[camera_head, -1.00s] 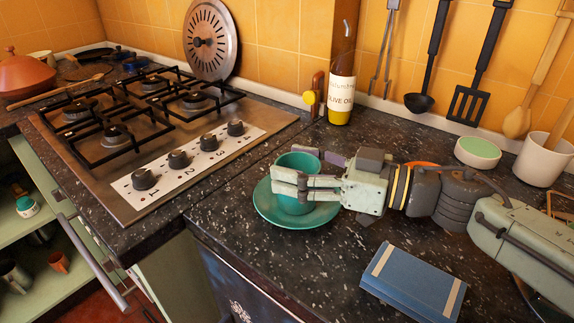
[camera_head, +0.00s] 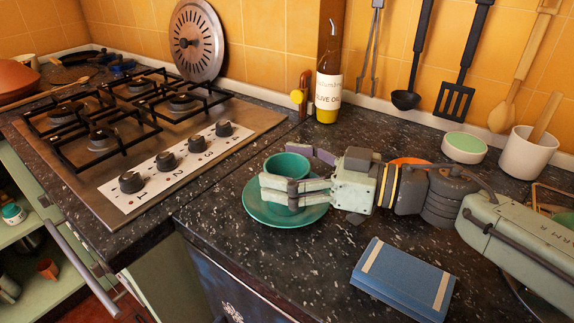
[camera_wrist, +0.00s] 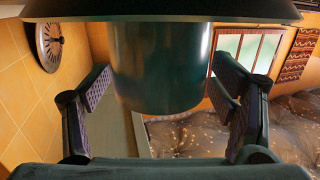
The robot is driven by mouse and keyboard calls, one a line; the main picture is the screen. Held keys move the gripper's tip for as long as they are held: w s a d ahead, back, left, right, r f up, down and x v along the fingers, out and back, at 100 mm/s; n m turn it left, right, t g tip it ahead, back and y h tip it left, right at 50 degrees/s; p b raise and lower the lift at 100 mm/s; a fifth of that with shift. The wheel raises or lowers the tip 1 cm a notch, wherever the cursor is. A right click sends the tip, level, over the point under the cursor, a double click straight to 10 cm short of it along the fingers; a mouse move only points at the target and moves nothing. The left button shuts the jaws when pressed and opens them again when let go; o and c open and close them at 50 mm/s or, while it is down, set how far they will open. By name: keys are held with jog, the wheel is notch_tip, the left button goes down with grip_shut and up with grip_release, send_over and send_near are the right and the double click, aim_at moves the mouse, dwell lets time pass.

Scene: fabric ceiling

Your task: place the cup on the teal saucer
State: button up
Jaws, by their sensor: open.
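The teal cup (camera_head: 288,164) stands upright on the teal saucer (camera_head: 258,211) on the dark counter. My gripper (camera_head: 276,190) reaches in from the right, low beside the cup. Its fingers hide the cup's lower part in the head view. In the wrist view, which appears upside down, the cup (camera_wrist: 160,70) lies between my open fingers, with a visible gap on each side. The saucer (camera_wrist: 60,10) is the dark band along the top there.
A blue book (camera_head: 404,280) lies in front of my arm. The gas hob (camera_head: 145,130) is to the left. An olive oil bottle (camera_head: 328,92) stands behind. A green-topped bowl (camera_head: 464,148) and white utensil pot (camera_head: 526,154) are at the back right.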

jog(key=shift+r, duration=0.25)
jog(key=b+v, duration=0.1)
jog(key=v, duration=0.5)
jog(key=shift+d+f, duration=0.15)
jog(key=shift+d, duration=0.1)
jog(key=shift+s+d, duration=0.25)
jog(key=shift+d, duration=0.25)
